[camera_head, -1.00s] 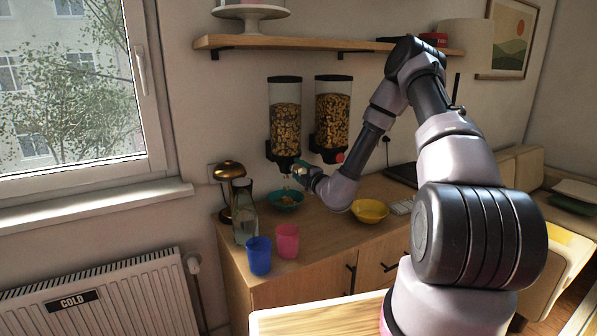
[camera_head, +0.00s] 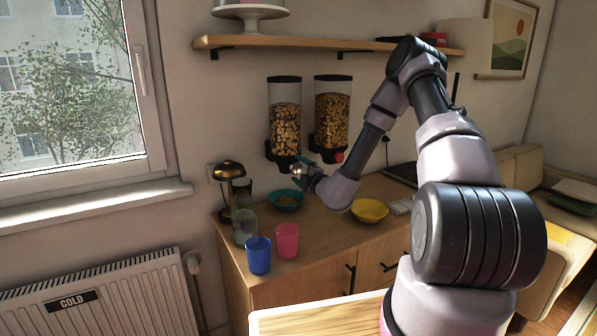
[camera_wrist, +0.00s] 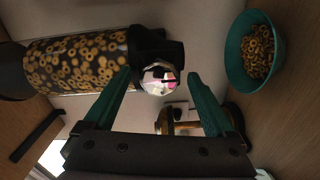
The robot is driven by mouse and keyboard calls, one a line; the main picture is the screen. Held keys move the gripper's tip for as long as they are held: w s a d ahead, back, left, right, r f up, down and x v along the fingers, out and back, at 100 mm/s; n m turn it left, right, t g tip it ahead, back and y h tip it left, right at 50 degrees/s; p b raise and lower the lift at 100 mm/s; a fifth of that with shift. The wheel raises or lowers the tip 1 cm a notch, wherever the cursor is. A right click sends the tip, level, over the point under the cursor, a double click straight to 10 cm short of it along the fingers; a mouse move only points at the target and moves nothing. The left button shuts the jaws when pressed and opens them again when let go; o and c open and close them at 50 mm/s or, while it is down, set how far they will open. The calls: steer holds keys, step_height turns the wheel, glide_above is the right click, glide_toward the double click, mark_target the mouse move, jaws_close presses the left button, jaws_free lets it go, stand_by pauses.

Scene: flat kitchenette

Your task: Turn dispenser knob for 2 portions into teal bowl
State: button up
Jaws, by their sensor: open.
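The left cereal dispenser (camera_head: 285,115) hangs on the wall, holding ring-shaped cereal. In the wrist view its clear body (camera_wrist: 82,62) lies sideways in the picture. Its faceted clear knob (camera_wrist: 159,78) shows between the tips of my gripper (camera_wrist: 158,76), with gaps at both sides. The teal bowl (camera_head: 285,206) stands on the counter below the dispenser. Ring cereal lies in the teal bowl in the wrist view (camera_wrist: 236,68).
A second dispenser (camera_head: 332,120) with a red knob (camera_head: 339,157) hangs to the right. A yellow bowl (camera_head: 369,215) stands right of the teal bowl. A glass carafe (camera_head: 245,222), a brass lamp (camera_head: 229,172), a blue cup (camera_head: 259,262) and a pink cup (camera_head: 286,247) stand at the left.

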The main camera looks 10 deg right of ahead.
steer(key=shift+s, duration=0.1)
steer(key=v, duration=1)
steer(key=shift+s, duration=0.3)
steer(key=shift+r, duration=0.15)
